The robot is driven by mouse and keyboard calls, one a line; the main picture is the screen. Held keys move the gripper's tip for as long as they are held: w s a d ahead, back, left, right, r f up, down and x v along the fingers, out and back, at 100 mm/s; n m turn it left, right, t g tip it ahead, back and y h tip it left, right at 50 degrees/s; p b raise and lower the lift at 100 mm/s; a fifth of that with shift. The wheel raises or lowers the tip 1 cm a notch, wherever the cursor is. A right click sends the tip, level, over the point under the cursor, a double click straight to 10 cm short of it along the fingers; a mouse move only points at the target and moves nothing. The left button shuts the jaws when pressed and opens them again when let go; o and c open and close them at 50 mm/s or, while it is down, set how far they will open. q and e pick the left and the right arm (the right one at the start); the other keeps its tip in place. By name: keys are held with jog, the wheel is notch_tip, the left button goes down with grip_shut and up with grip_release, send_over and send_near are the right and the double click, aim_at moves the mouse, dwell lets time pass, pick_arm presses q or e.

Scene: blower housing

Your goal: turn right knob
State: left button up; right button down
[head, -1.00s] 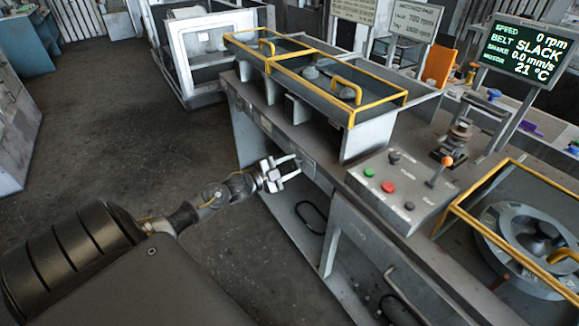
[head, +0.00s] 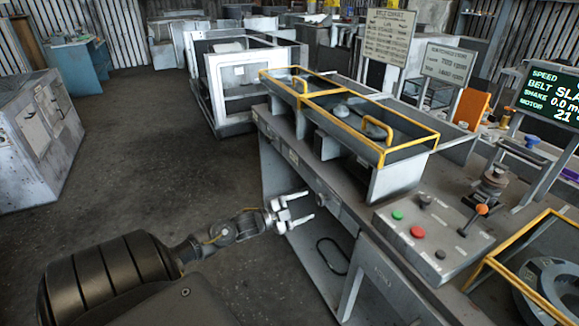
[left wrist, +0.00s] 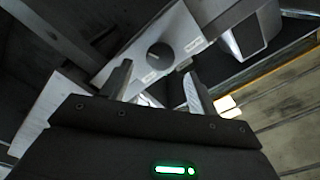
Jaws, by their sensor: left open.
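A dark round knob (left wrist: 160,57) with a pale mark sits on a light plate (left wrist: 185,35) in the left wrist view. In the head view, a small round knob (head: 322,198) shows on the bench's front face, just beyond my left gripper (head: 308,206). My left gripper, also in the left wrist view (left wrist: 157,76), is open and empty. Its fingers point toward the knob, which appears between and beyond the fingertips; contact is not visible. My right gripper is out of view.
A yellow-framed guard (head: 350,116) stands on the bench. The floor to the left (head: 130,150) is clear.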

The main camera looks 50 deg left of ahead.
pick_arm(q)
jog(key=v, duration=0.6)
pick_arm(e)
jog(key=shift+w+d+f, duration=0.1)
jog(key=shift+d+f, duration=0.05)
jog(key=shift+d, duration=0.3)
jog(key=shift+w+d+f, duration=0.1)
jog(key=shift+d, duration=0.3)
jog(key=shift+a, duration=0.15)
